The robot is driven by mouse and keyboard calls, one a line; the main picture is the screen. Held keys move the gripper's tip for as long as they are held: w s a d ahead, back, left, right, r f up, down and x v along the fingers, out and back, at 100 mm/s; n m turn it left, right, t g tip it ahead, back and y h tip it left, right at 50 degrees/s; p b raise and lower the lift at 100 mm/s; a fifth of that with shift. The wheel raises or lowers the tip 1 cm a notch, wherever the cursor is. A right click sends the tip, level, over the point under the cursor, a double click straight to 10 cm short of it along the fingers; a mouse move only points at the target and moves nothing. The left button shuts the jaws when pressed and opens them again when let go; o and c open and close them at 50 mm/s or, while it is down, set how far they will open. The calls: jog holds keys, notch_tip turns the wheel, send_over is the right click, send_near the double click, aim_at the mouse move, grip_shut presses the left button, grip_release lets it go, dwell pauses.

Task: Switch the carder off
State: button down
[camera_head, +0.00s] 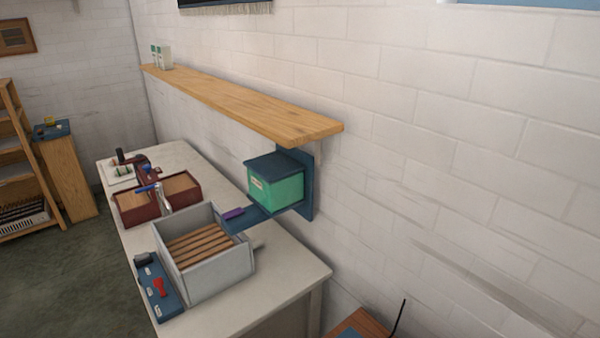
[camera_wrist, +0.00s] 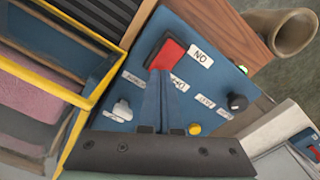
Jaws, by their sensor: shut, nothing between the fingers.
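In the wrist view a blue control panel (camera_wrist: 222,77) carries a red switch (camera_wrist: 172,54) in a dark surround. A white label beside the switch reads upside down as ON. A second label below it is partly covered by my fingers. My gripper (camera_wrist: 162,75) is shut and empty, with its blue fingertips at the lower edge of the red switch. I cannot tell whether they touch it, or which way the switch is set. The head view does not show my gripper. It shows a blue panel with a red switch (camera_head: 159,287), and I cannot tell if it is the same one.
In the wrist view a yellow-edged frame (camera_wrist: 88,98) with pink wool (camera_wrist: 40,98) stands left of the panel. A black knob (camera_wrist: 237,102), a grey knob (camera_wrist: 122,111) and a yellow button (camera_wrist: 195,129) are close by. A brown pot (camera_wrist: 283,32) is at top right.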

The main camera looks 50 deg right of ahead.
jog(key=shift+f+b, duration=0.35)
jog(key=shift+f, duration=0.3)
dwell(0.4)
notch_tip(320, 180, up, 7)
jog(key=p, duration=0.8)
dwell(0.5)
